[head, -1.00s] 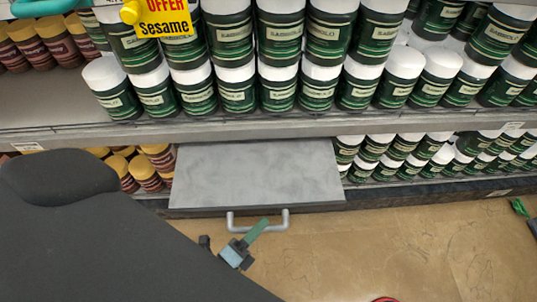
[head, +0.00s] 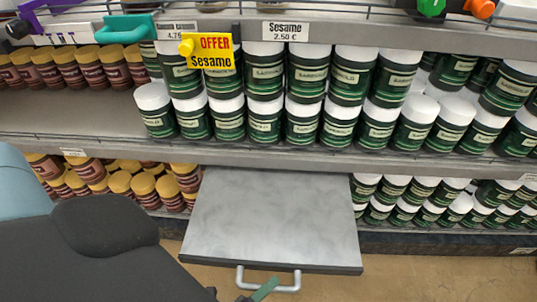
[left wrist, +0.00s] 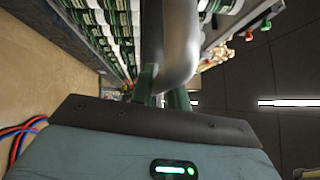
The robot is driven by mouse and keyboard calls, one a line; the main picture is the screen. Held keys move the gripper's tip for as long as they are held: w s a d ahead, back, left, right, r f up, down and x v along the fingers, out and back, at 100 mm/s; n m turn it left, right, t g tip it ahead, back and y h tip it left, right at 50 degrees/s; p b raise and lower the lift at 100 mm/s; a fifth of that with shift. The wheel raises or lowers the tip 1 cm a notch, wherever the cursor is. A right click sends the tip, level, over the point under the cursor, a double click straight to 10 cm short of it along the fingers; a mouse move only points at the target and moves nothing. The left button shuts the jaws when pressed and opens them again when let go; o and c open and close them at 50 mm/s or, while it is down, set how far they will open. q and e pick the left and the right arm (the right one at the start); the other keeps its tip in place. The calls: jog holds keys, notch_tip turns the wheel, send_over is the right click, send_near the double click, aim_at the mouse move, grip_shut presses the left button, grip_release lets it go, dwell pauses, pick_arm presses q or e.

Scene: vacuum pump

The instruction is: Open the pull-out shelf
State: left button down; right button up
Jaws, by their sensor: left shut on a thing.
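The pull-out shelf (head: 272,215) is a grey flat board standing out from under the lower rack, with a dark front edge. A grey metal bar handle (head: 285,288) is fixed to that front edge. My left gripper (head: 264,289) is at the bottom of the head view, with a green finger across the handle's bar. In the left wrist view the handle (left wrist: 180,45) runs down between the green fingers of my left gripper (left wrist: 164,88), which is shut on it. My right gripper is in neither view.
Green jars with white lids (head: 305,120) fill the rack above, and more stand right of the shelf. Yellow-lidded jars (head: 150,187) stand to its left. The shelf's top is bare. Open tan floor (head: 440,280) lies in front, at right.

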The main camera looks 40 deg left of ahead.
pick_arm(q)
jog(key=c, duration=1.4)
grip_release()
jog(key=shift+c, duration=0.2)
jog(key=shift+o, duration=0.4)
jog(key=shift+s, duration=0.1)
jog(key=shift+s+a+f, duration=0.1)
jog(key=shift+s, duration=0.25)
jog(key=r+v, duration=0.1)
jog(key=v, duration=0.5)
jog(key=shift+s+f, duration=0.45)
jog(key=shift+f, duration=0.1)
